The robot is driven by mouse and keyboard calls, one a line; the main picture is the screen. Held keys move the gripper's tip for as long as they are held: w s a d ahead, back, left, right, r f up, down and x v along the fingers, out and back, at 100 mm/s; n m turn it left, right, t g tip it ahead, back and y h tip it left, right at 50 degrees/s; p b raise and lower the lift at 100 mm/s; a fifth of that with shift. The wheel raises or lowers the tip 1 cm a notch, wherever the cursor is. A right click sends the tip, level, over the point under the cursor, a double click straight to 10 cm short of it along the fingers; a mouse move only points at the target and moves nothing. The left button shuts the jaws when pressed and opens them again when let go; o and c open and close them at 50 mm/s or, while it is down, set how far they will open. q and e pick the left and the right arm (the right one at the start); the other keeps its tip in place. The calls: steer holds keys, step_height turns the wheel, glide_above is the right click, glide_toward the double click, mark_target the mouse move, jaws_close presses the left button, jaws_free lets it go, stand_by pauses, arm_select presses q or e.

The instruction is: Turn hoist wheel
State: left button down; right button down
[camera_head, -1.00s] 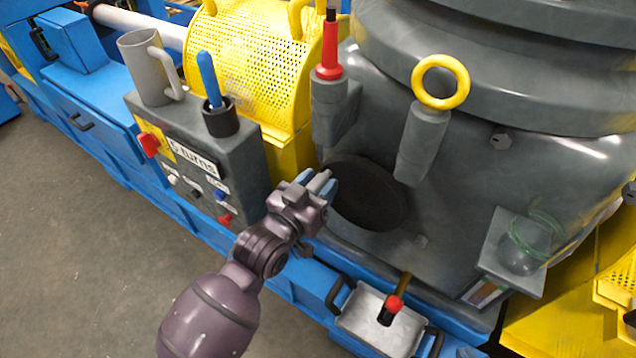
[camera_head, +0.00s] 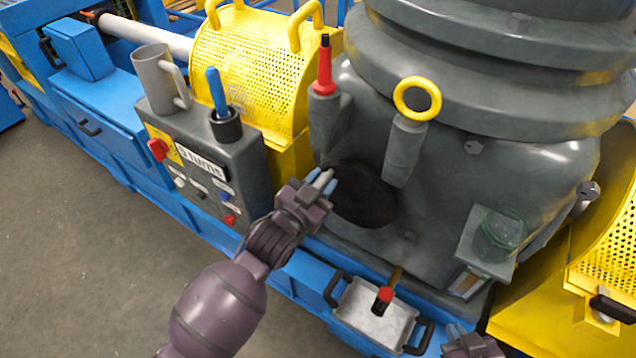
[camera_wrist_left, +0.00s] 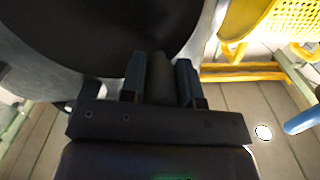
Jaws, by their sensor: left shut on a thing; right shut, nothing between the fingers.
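The hoist wheel (camera_head: 362,196) is a black disc on the front of the large grey housing. It also fills the top of the left wrist view (camera_wrist_left: 110,30). My left gripper (camera_head: 325,181) is at the disc's left edge. Its blue-tipped fingers are shut on a short grey handle (camera_head: 321,179), which shows between the fingers (camera_wrist_left: 160,78) in the left wrist view. The gripper hides part of the wheel's left rim. My right gripper (camera_head: 456,332) shows only partly at the bottom edge, shut and empty.
A grey control box (camera_head: 245,165) with a "5 turns" label, a mug (camera_head: 153,80) and a blue-handled tool (camera_head: 216,92) stands left. A yellow ring (camera_head: 418,82) and red tool (camera_head: 324,70) sit in holders above the wheel. A metal tray (camera_head: 365,318) lies below.

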arm_select(q)
steer(key=shift+d+r, duration=0.15)
steer(key=shift+r, duration=0.05)
steer(key=c, duration=0.8)
jaws_free()
steer(key=shift+s, duration=0.1)
steer(key=shift+c, duration=0.2)
steer(key=shift+s+a, duration=0.3)
steer(key=shift+s, duration=0.05)
steer(key=p+v, duration=0.1)
steer(key=v, duration=0.9)
